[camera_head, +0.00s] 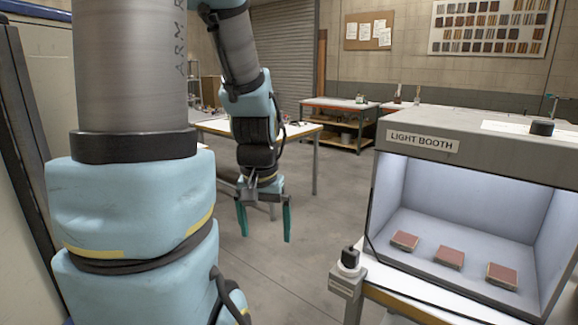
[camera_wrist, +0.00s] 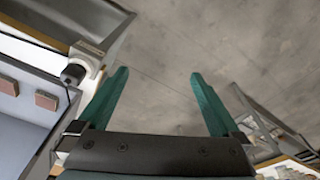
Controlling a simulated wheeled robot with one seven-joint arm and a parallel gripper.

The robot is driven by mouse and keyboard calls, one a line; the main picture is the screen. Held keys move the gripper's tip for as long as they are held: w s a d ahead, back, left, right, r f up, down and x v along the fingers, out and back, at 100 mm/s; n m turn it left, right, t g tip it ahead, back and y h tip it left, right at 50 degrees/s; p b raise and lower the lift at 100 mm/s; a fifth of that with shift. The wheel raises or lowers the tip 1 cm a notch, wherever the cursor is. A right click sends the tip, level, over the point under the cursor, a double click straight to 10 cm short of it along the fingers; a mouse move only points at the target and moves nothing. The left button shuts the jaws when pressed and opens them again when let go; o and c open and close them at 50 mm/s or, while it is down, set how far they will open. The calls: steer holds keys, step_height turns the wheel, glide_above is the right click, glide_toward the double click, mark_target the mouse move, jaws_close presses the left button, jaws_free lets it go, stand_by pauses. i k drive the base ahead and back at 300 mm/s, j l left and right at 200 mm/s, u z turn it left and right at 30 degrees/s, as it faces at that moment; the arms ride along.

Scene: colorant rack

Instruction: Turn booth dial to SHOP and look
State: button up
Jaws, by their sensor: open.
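The light booth (camera_head: 418,142) stands at the right, lit inside with pale light. A black dial (camera_head: 349,257) sits on a grey box at the booth's front left corner; its setting is too small to read. The dial also shows in the wrist view (camera_wrist: 73,74), at the left. Three reddish-brown sample blocks lie on the booth floor, one in the middle (camera_head: 448,257). My gripper (camera_head: 264,237) is open and empty, pointing down over the bare floor, left of the dial and apart from it. Its teal fingers also show in the wrist view (camera_wrist: 159,75).
Another black knob-like piece (camera_head: 542,128) and a white sheet are on the booth's top. A white-topped table (camera_head: 290,131) stands behind my arm, and a red-edged workbench (camera_head: 340,104) at the back. Clear concrete floor (camera_head: 320,205) lies between my gripper and the booth.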

mark_target(539, 128)
steer(key=k+l, duration=0.15)
steer(key=l, duration=0.25)
steer(key=k+l+u, duration=0.1)
steer(key=l, duration=0.3)
steer(key=k+l, duration=0.15)
steer(key=l, duration=0.2)
